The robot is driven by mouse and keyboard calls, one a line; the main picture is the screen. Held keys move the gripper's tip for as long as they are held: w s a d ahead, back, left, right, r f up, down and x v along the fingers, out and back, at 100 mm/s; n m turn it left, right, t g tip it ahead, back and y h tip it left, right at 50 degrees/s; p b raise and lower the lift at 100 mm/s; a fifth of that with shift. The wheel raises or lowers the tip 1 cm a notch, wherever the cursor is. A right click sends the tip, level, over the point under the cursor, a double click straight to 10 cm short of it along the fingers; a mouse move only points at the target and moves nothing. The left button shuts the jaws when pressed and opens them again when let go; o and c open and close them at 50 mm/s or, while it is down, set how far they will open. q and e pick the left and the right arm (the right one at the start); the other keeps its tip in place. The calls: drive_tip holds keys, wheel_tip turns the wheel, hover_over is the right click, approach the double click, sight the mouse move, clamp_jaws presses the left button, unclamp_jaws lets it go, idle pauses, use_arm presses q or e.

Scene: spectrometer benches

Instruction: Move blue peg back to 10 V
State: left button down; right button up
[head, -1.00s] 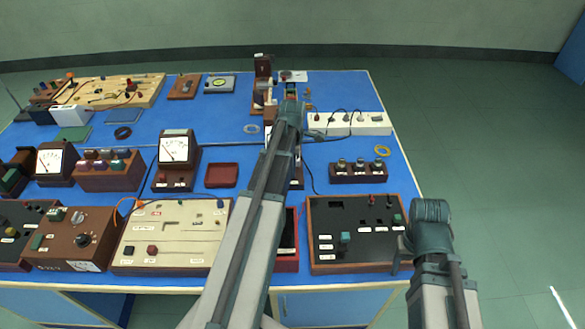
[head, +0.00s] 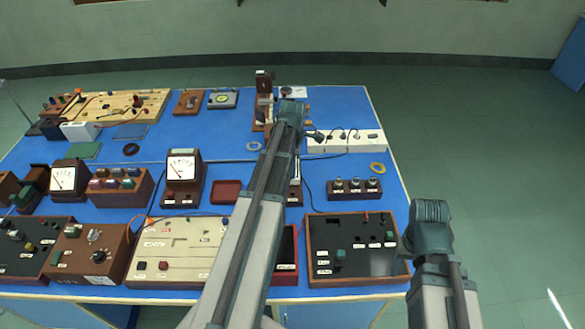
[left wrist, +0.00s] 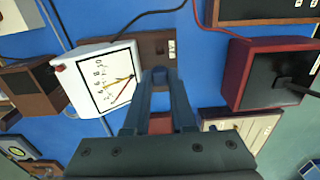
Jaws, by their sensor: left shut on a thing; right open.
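My left gripper (left wrist: 158,82) is shut in the left wrist view, its fingertips over the brown base (left wrist: 152,45) of a white-faced meter (left wrist: 107,80). What it grips looks like the blue peg, but the fingers hide nearly all of it. A small white label (left wrist: 172,48) sits on the base beside the tips; I cannot read it. In the head view the left arm reaches far across the bench and hides most of this meter. My right gripper (head: 406,240) is open and empty by the bench's right edge.
A black-topped box (head: 355,262) stands near the right gripper. A white power strip (head: 350,142) and a brown terminal block (head: 353,189) lie behind it. A dark red box (left wrist: 270,75) stands right of the left gripper. A cream panel (head: 185,240) lies left of the left arm.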

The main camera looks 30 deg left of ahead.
use_arm(q)
drive_tip(key=shift+r+p, duration=1.1)
drive_tip(key=shift+r, duration=0.15)
use_arm(e)
wheel_tip(320, 180, up, 3)
drive_tip(key=shift+f, duration=0.2)
use_arm(q)
drive_tip(key=shift+f, duration=0.1)
use_arm(e)
drive_tip(key=shift+f, duration=0.1)
use_arm(q)
drive_tip(key=s+a+f+b, duration=0.3)
drive_tip(key=a+f+b, duration=0.2)
drive_tip(key=f+b, duration=0.1)
drive_tip(key=shift+s+a, duration=0.2)
drive_tip(key=shift+a, duration=0.05)
use_arm(e)
wheel_tip(320, 180, down, 6)
use_arm(q)
drive_tip(key=shift+f, duration=0.15)
use_arm(e)
drive_tip(key=shift+f, duration=0.15)
use_arm(q)
drive_tip(key=shift+f+b, duration=3.1)
drive_tip(key=shift+b, duration=0.3)
use_arm(e)
drive_tip(key=shift+f, duration=3.15)
